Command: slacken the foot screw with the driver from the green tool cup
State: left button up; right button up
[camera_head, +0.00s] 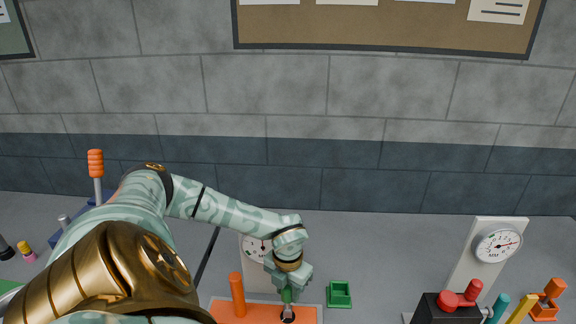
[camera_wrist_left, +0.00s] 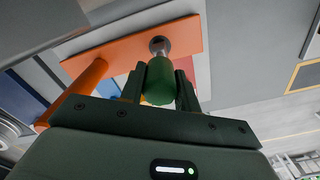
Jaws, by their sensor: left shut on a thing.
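My left gripper (camera_head: 287,290) is shut on the green-handled driver (camera_head: 287,296). In the left wrist view the green handle (camera_wrist_left: 160,82) sits between my two dark fingers (camera_wrist_left: 160,90). Its short metal shaft points at the foot screw (camera_wrist_left: 158,44), a dark round spot in the orange plate (camera_wrist_left: 115,45). The tip appears to be at the screw, but I cannot tell whether it is seated. The orange plate (camera_head: 255,313) also shows at the bottom of the head view. The green tool cup (camera_head: 339,300) stands just right of the plate and looks empty. My right gripper is out of view.
An orange post (camera_head: 237,294) rises from the plate, with a dial gauge (camera_head: 256,248) behind. At the right are a black box with red knobs (camera_head: 446,309), another gauge (camera_head: 497,244) and coloured rods. An orange-handled tool (camera_head: 96,163) stands at the left.

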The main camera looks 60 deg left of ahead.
pick_arm(q)
jog(key=shift+f, duration=0.4)
jog(key=o, duration=1.2)
jog(key=shift+o, duration=0.2)
jog(key=shift+r, duration=0.1)
